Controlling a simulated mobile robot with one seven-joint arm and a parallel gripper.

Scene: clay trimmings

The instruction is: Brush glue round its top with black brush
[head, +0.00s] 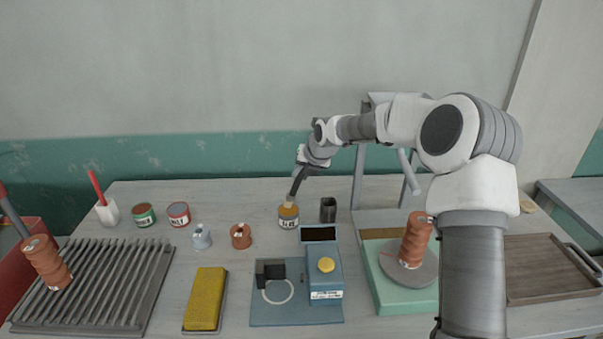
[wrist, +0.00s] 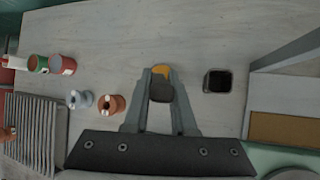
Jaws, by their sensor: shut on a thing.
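My gripper (head: 297,182) is shut on the black brush (wrist: 160,93), pointing down at the back middle of the table. The brush's pale bristles (head: 289,204) are at the mouth of the orange-topped can (head: 288,218); I cannot tell how deep they sit. In the wrist view the can's orange (wrist: 161,71) shows just beyond the brush. A ribbed terracotta clay piece (head: 415,240) stands on a round grey disc (head: 397,274) on a green board, right of my gripper. A similar clay piece (head: 46,262) leans on the slatted rack (head: 95,290) at the left.
An empty-looking black cup (head: 328,209) stands right of the can. Green (head: 144,215) and red (head: 179,215) cans and a white cup (head: 107,213) with a red-handled tool are at back left. A blue device (head: 322,280) and yellow sponge (head: 206,298) lie in front. A wooden tray (head: 545,270) is right.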

